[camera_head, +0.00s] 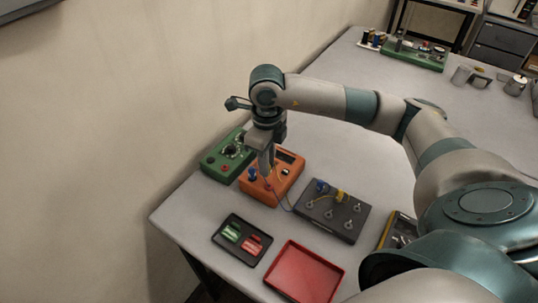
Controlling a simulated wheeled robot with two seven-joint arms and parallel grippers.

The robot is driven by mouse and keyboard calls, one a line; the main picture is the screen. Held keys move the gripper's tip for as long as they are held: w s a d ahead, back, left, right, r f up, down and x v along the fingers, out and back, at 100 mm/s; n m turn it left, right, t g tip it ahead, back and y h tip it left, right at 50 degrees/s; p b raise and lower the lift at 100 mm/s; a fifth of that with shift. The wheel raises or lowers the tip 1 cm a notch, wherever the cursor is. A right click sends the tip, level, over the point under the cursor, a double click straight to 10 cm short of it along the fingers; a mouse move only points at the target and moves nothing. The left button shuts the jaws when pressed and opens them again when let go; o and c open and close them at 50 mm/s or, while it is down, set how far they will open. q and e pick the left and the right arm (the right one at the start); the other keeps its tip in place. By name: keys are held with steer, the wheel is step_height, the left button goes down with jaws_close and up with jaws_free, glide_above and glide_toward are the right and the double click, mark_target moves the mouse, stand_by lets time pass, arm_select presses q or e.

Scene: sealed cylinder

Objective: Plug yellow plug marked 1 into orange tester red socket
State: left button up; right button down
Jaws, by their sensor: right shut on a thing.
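The orange tester (289,184) lies on the table, with a dark display, a blue part at its left and a red socket (268,188) near its front. My right gripper (267,172) points down over the tester, its fingertips close to the red socket. It is shut on the yellow plug, which is mostly hidden by the fingers; its mark cannot be read. A thin cable runs from the fingertips down to the right. Whether the plug touches the socket cannot be told. My left gripper is out of view.
A green device (222,163) stands close left of the tester. A dark panel (347,225) with a blue and a yellow part is to its right. A black tray (226,249) with green and red pieces and a red tray (304,275) lie in front.

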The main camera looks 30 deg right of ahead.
steer(key=shift+d+m, duration=0.35)
steer(key=shift+m, duration=0.35)
steer(key=shift+f+b, duration=1.35)
steer(key=shift+f, duration=1.45)
steer(key=shift+f+b, duration=0.1)
steer(key=shift+b, duration=0.9)
stand_by(0.9)
steer(key=c, duration=1.6)
jaws_free()
steer(key=shift+o, duration=0.2)
